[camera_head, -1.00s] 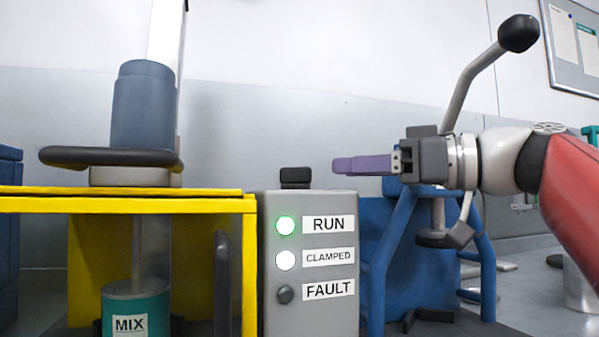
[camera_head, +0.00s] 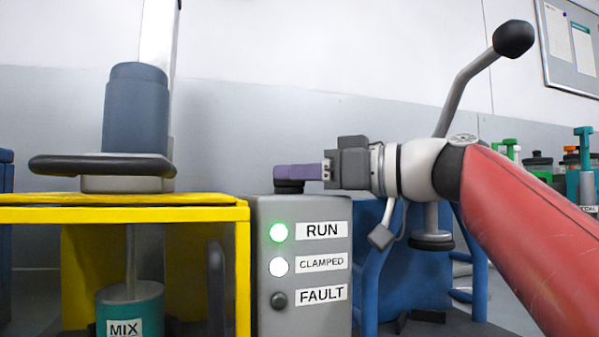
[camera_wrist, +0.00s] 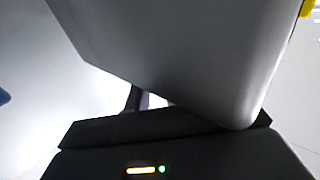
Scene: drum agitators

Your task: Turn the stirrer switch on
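The stirrer control box (camera_head: 335,285) is grey and stands at the centre of the head view. Its black switch knob (camera_head: 289,187) is on top, partly hidden by my gripper. My gripper (camera_head: 284,172), with purple fingers, lies level at the knob's upper part, coming from the right. Whether the fingers touch or straddle the knob cannot be told. The finger gap is not visible. The RUN lamp (camera_head: 279,232) is lit green, the CLAMPED lamp (camera_head: 278,266) is lit white and the FAULT lamp (camera_head: 279,299) is dark. In the wrist view a grey housing (camera_wrist: 190,55) hides the fingertips' surroundings.
A yellow frame (camera_head: 120,213) with a blue-grey motor (camera_head: 136,108) stands left of the box, above a teal MIX drum (camera_head: 130,309). A blue stand (camera_head: 405,270) is behind and right, under my arm. Several containers stand at the far right.

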